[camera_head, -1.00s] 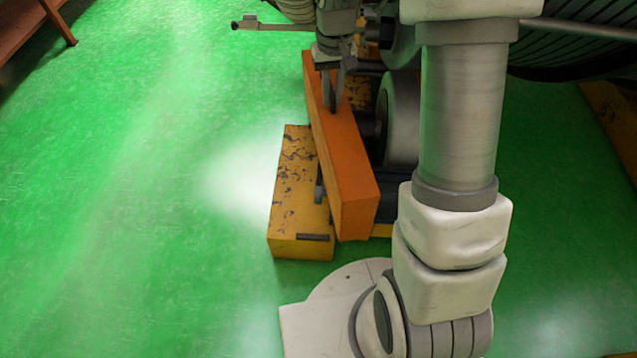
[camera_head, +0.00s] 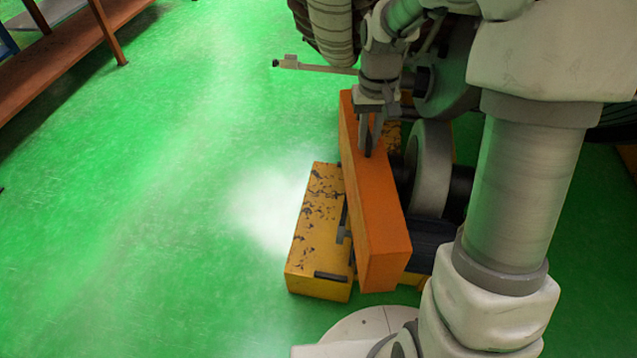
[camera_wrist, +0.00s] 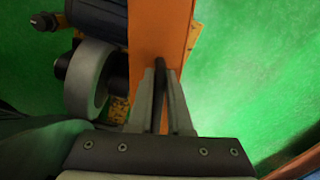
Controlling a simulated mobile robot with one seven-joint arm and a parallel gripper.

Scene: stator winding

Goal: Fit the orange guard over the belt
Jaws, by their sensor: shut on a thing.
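The orange guard (camera_head: 378,225) is a long box-like cover, standing beside the grey pulley wheel (camera_head: 430,165) in the head view. My gripper (camera_head: 369,140) is shut on the guard's upper part, near its far end. In the wrist view the guard (camera_wrist: 160,30) runs up the picture between my gripper's fingers (camera_wrist: 160,90), with the wheel (camera_wrist: 90,80) to its left. The guard sits at a slight angle to the yellow base block (camera_head: 318,220). I cannot make out the belt; the guard and arm may hide it.
A dark motor body (camera_head: 432,240) lies right of the guard, and also shows in the wrist view (camera_wrist: 97,18). A thin grey rod (camera_head: 315,67) sticks out left above the floor. A brown bench (camera_head: 70,50) stands far left. The green floor between is clear.

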